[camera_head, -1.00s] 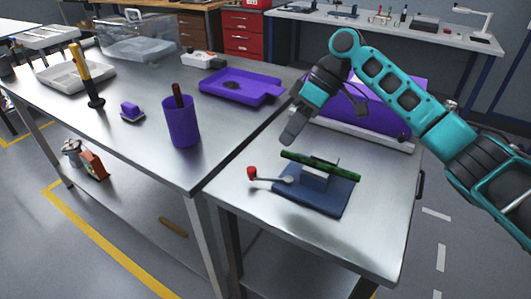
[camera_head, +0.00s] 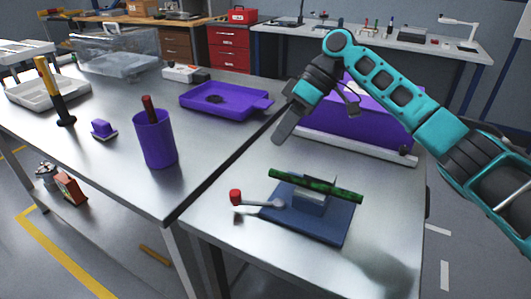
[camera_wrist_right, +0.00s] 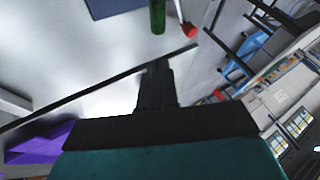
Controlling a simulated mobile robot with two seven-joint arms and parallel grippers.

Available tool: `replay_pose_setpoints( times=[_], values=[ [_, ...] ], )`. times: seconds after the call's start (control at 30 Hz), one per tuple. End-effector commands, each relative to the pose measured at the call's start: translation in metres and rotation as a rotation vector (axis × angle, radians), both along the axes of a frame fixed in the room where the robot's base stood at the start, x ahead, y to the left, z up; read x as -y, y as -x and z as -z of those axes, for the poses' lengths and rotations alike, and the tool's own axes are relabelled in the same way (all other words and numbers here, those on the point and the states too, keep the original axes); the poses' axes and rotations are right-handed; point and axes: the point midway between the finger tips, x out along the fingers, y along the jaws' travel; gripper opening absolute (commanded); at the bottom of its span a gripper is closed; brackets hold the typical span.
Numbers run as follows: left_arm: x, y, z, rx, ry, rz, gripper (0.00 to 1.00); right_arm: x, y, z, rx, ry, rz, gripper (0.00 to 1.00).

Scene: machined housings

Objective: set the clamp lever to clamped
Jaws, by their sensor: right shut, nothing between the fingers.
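The clamp lever (camera_head: 258,203) is a pale rod with a red knob (camera_head: 236,197) at its left end. It sticks out to the left from a clamp on a dark blue base plate (camera_head: 325,222). A green bar (camera_head: 315,187) lies across the grey block of the clamp. My right gripper (camera_head: 281,135) is shut and empty, above the table and up-left of the clamp, apart from it. In the right wrist view the gripper (camera_wrist_right: 158,72) points toward the table edge, with the red knob (camera_wrist_right: 188,30) and the green bar's end (camera_wrist_right: 158,15) beyond it. My left gripper is not in view.
A purple box (camera_head: 375,115) stands behind the clamp. On the left table are a purple cup (camera_head: 155,140), a purple tray (camera_head: 222,102), a hammer-like tool (camera_head: 55,90) and a clear bin (camera_head: 115,50). The steel tabletop left of the knob is free.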

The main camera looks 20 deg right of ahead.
Motion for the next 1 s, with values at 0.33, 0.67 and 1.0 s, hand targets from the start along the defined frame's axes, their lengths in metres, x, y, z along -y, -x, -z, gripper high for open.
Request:
replay_pose_setpoints(
  times=[0.33,0.67,1.0],
  values=[
    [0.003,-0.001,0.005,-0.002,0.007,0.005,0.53,-0.043,0.006,0.059,-0.004,0.002,-0.004,0.00],
    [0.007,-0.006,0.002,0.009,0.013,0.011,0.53,-0.074,0.027,0.073,0.000,0.001,-0.002,0.00],
    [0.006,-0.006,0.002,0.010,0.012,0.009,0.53,-0.082,0.034,0.073,-0.002,0.001,0.001,0.00]
  ],
)
